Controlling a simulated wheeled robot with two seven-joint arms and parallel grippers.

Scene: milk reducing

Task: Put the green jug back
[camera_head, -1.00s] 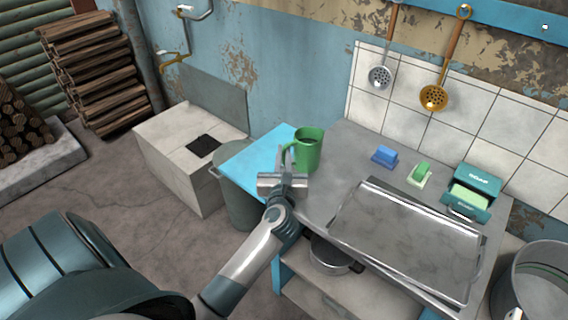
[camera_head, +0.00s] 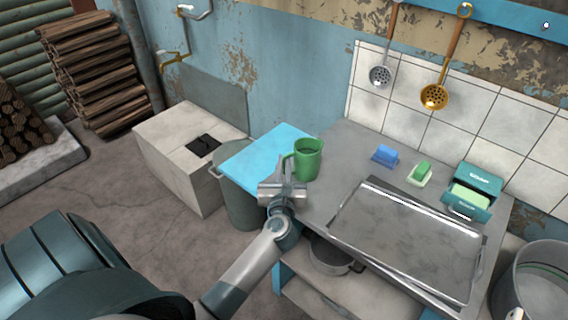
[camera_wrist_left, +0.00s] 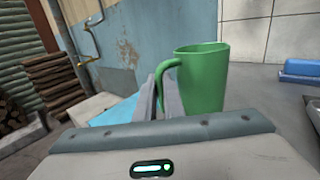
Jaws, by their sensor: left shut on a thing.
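The green jug (camera_head: 309,160) stands upright at the left end of the grey counter, beside the blue board. In the head view my left gripper (camera_head: 287,171) is at the jug's handle, on its left side. In the left wrist view the jug (camera_wrist_left: 205,80) is large, with its handle on the left side, and the two fingers (camera_wrist_left: 165,95) are closed at the handle. Part of the handle is hidden by the fingers. My right gripper is not in view.
The blue board (camera_head: 258,155) lies left of the jug. A metal tray (camera_head: 400,240), a blue brush (camera_head: 385,155), a green sponge (camera_head: 422,171) and a soap box (camera_head: 472,192) are to the right. A grey bin (camera_head: 240,205) stands below the board.

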